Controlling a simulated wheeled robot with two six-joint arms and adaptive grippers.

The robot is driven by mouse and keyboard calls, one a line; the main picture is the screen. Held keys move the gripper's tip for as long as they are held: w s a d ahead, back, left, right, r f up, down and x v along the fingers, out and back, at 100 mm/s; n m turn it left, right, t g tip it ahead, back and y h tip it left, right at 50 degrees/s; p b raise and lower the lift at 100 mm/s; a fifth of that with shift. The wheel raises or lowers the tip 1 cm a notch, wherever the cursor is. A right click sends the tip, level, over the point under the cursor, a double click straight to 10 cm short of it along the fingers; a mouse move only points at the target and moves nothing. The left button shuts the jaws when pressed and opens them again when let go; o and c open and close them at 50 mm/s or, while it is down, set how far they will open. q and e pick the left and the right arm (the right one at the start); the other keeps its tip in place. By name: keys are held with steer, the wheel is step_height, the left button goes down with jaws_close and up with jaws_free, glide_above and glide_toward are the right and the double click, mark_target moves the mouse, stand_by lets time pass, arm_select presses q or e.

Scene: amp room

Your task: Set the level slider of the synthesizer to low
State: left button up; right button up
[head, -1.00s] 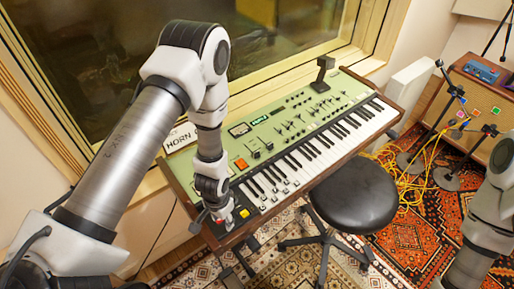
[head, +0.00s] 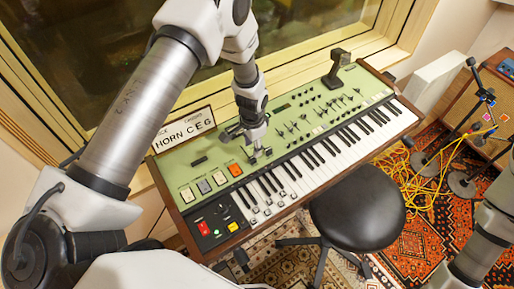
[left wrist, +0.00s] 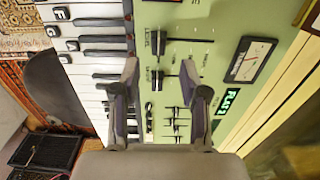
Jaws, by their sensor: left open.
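The synthesizer (head: 225,160) has a green panel behind its keys. My left gripper (head: 260,155) is over the panel's left-middle part, and its arm hides some controls. In the left wrist view my left gripper (left wrist: 160,66) is open and empty. One black slider cap (left wrist: 157,80) appears between its fingers. Another black slider cap (left wrist: 158,42), beside a label that seems to read LEVEL, lies just beyond the fingertips, at the key-side end of its track. I cannot tell whether the fingers touch the panel. My right gripper is out of view.
A round black stool (head: 358,208) stands in front of the keys. A sign (head: 184,131) stands at the panel's back left. Yellow cables (head: 425,178) lie on the rug at right. A window frame runs behind the synthesizer. The wrist view shows a meter (left wrist: 250,60) beside the sliders.

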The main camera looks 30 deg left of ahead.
mark_target(252, 158)
arm_select(q)
steer(key=shift+s+f+p, duration=0.25)
steer(key=shift+s+f, duration=0.2)
steer(key=shift+f, duration=0.2)
steer(key=shift+s+f+p, duration=0.25)
steer(key=shift+s+f, duration=0.2)
steer(key=shift+f, duration=0.15)
steer(key=f, duration=0.1)
steer(key=w+f, duration=0.1)
steer(key=f, duration=0.1)
steer(key=shift+w+f, duration=0.3)
steer(key=shift+f, duration=0.05)
steer(key=shift+s+r, duration=0.25)
steer(key=shift+s, duration=0.1)
jaws_close()
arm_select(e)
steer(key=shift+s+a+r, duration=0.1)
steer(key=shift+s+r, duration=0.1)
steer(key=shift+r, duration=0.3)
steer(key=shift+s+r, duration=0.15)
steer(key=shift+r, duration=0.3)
